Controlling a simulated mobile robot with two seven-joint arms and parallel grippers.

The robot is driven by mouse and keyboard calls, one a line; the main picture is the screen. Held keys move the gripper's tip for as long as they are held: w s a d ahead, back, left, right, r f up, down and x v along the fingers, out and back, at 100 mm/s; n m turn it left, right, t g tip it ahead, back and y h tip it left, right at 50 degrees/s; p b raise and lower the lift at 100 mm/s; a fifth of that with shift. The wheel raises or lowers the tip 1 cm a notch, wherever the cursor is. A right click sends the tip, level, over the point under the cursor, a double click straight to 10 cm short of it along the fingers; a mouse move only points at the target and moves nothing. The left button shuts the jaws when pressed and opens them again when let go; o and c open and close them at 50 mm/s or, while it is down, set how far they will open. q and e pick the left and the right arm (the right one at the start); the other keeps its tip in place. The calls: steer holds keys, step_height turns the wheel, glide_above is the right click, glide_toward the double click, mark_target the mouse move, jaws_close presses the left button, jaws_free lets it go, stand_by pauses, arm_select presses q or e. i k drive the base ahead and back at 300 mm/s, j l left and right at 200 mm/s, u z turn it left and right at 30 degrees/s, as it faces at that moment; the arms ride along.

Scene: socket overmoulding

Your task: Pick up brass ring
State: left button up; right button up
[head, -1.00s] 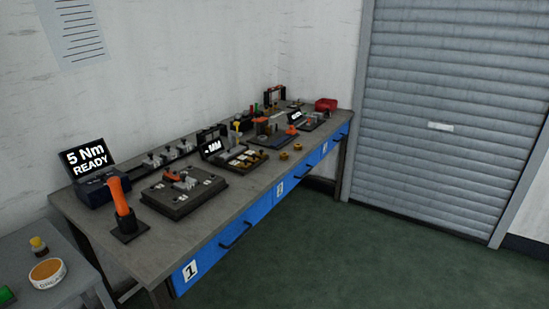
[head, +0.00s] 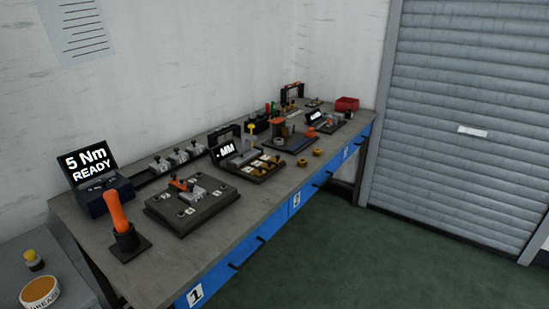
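Two small brass-coloured rings lie on the grey workbench (head: 215,225) near its front edge, about midway along. The nearer brass ring (head: 302,162) is just right of a black tray with brass pieces, and the other brass ring (head: 318,152) is a little farther back. More small brass-coloured pieces (head: 264,170) sit in the black tray; their exact shape is too small to tell. Neither of my grippers shows in the head view.
A screwdriver with an orange handle (head: 117,212), a "5 Nm READY" display (head: 88,163) and a black fixture plate (head: 190,212) stand at the bench's near end. A red bin (head: 347,104) is at the far end. Green floor (head: 340,250) is clear before the blue drawers.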

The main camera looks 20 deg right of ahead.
mark_target(302, 162)
steer(key=i+l+u, duration=0.1)
steer(key=i+l, duration=0.15)
steer(key=l, duration=0.15)
steer(key=i+l, duration=0.25)
steer(key=l, duration=0.15)
steer(key=i+l+u, duration=0.15)
steer(key=l, duration=0.25)
steer(key=i, duration=0.1)
